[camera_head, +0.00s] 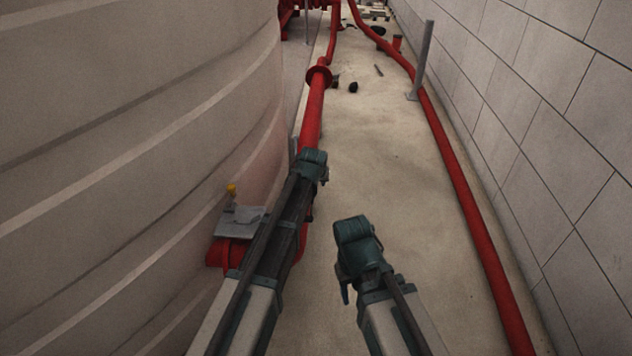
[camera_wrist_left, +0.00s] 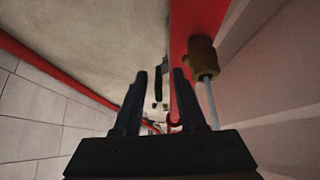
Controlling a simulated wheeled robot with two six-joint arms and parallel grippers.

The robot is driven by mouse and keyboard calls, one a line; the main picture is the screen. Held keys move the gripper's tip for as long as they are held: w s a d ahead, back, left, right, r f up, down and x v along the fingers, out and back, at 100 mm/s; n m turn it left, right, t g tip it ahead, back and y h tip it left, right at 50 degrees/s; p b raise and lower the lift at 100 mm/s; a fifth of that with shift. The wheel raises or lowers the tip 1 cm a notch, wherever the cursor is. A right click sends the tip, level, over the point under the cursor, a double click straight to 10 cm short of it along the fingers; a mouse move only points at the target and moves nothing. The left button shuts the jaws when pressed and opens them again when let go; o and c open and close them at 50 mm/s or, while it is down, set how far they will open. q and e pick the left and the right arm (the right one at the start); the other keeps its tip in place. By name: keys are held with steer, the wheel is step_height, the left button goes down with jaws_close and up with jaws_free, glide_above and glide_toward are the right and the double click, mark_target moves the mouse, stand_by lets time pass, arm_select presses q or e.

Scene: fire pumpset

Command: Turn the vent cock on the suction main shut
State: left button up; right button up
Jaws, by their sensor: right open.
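The red suction main (camera_head: 312,120) runs along the tank side in the head view and also shows in the left wrist view (camera_wrist_left: 188,22). A brass cock (camera_wrist_left: 203,56) sits on its side in the left wrist view, with a thin pale lever (camera_wrist_left: 211,103) sticking out. I cannot make the cock out in the head view, where my left arm covers part of the pipe. My left gripper (camera_wrist_left: 160,75) is open and empty, with the cock just right of its right finger. My right gripper (camera_head: 346,288) is open and empty, over the floor to the right.
A large pale ribbed tank (camera_head: 130,130) fills the left side. A grey plate with a yellow knob (camera_head: 232,189) sits by it. Another red pipe (camera_head: 465,195) runs beside the block wall (camera_head: 550,110), past a grey post (camera_head: 424,60). The floor (camera_head: 385,140) between is mostly clear.

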arm_select(q)
steer(key=shift+r, duration=0.1)
steer(key=p+v, duration=1.1)
steer(key=v, duration=0.2)
steer(key=shift+s+r, duration=0.2)
steer(key=shift+r, duration=0.2)
arm_select(e)
step_height(320, 180, up, 11)
steer(key=shift+r, duration=0.2)
arm_select(q)
steer(key=shift+c, duration=0.2)
